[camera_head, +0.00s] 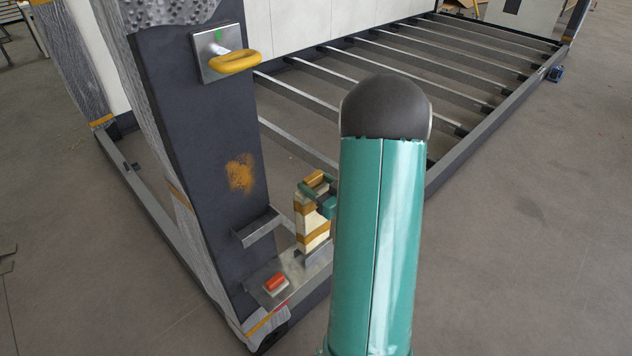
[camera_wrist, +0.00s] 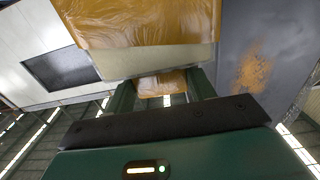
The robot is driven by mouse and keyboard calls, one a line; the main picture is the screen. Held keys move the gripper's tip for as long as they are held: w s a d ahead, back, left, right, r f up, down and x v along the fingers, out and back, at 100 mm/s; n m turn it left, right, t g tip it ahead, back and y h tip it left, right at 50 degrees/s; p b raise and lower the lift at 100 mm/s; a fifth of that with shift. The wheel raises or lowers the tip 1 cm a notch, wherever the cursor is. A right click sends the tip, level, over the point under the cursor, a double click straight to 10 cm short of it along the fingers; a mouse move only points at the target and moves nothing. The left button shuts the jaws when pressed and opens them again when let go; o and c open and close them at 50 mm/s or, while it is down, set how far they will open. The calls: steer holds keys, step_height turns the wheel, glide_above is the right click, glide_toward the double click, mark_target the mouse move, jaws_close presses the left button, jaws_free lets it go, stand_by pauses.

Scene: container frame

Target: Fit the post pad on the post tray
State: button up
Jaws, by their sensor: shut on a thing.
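The post pad (camera_head: 312,228) is a tall cream block with orange bands. My teal gripper (camera_head: 319,196) is shut on its upper part, by an orange grip piece. The pad's lower end is over a grey metal plate, the post tray (camera_head: 257,292), at the foot of the dark post; I cannot tell whether they touch. In the wrist view, the pad's orange and cream body (camera_wrist: 145,30) fills the top, and an orange piece lies between the green fingers of my gripper (camera_wrist: 163,86). My arm hides part of the pad's right side in the head view.
The dark post (camera_head: 190,150) carries a yellow handle (camera_head: 236,62) on a plate and a small metal bracket (camera_head: 256,228). A red block (camera_head: 276,282) sits on the tray's left part. Slatted frame bars (camera_head: 400,70) lie behind. Open floor (camera_head: 540,230) is at right.

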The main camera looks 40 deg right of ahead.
steer(key=shift+f, duration=0.1)
stand_by(0.3)
steer(key=shift+f, duration=2.25)
steer(key=o, duration=1.3)
steer(key=shift+o, duration=0.2)
steer(key=s, duration=1.4)
steer(key=shift+d, duration=0.15)
